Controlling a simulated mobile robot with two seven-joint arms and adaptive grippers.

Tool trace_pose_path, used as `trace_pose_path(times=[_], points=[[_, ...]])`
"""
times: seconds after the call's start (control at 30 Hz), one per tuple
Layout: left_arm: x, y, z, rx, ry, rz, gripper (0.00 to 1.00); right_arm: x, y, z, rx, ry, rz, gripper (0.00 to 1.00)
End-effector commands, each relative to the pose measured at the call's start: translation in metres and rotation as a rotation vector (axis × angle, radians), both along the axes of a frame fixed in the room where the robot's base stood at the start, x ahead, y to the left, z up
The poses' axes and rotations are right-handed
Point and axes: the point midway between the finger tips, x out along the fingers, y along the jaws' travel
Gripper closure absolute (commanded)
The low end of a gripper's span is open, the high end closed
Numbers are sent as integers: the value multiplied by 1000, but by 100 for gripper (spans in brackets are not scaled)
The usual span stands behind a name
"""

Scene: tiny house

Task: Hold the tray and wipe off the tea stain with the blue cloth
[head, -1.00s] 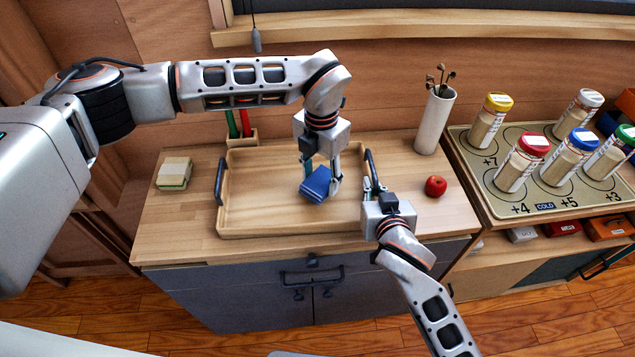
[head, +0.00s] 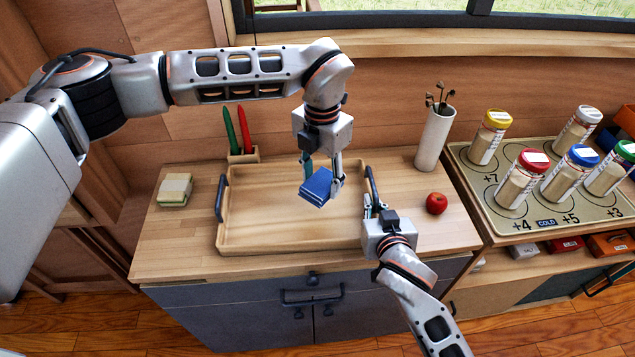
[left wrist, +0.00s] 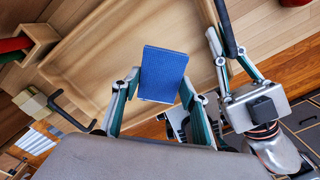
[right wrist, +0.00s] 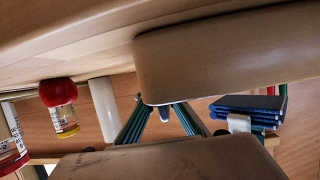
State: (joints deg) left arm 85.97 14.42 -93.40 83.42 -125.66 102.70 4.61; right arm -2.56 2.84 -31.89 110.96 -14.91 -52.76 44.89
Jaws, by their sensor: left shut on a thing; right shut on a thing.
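The wooden tray (head: 265,212) lies on the counter with a dark handle at each end. My left gripper (head: 322,177) is shut on the folded blue cloth (head: 316,187), above the right half of the tray. The cloth fills the jaws in the left wrist view (left wrist: 163,73). In the right wrist view the cloth (right wrist: 250,106) looks clear of the tray. My right gripper (head: 374,203) is shut on the tray's right handle (head: 373,182). I see no stain on the visible tray floor; cloth and gripper hide part of it.
A red apple (head: 436,203) and a white vase (head: 434,138) stand right of the tray. A sponge-like block (head: 175,190) lies left. A holder with red and green items (head: 243,155) stands behind. Several jars stand on a rack (head: 535,225) at right.

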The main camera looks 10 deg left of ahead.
Motion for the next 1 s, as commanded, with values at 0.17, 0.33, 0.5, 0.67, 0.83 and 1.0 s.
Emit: trace_pose_path(times=[0.17,0.33,0.5,0.67,0.83,1.0], points=[[0,0,0,0,0,0,74,0,0,1,0,-1,0,76],[0,0,0,0,0,0,74,0,0,0,0,-1,0,75],[0,0,0,0,0,0,74,0,0,0,0,0,0,75],[0,0,0,0,0,0,74,-11,-1,4,2,0,0,75],[0,0,0,0,0,0,74,-38,-6,15,4,3,-1,75],[0,0,0,0,0,0,74,-70,-12,29,3,2,-2,75]])
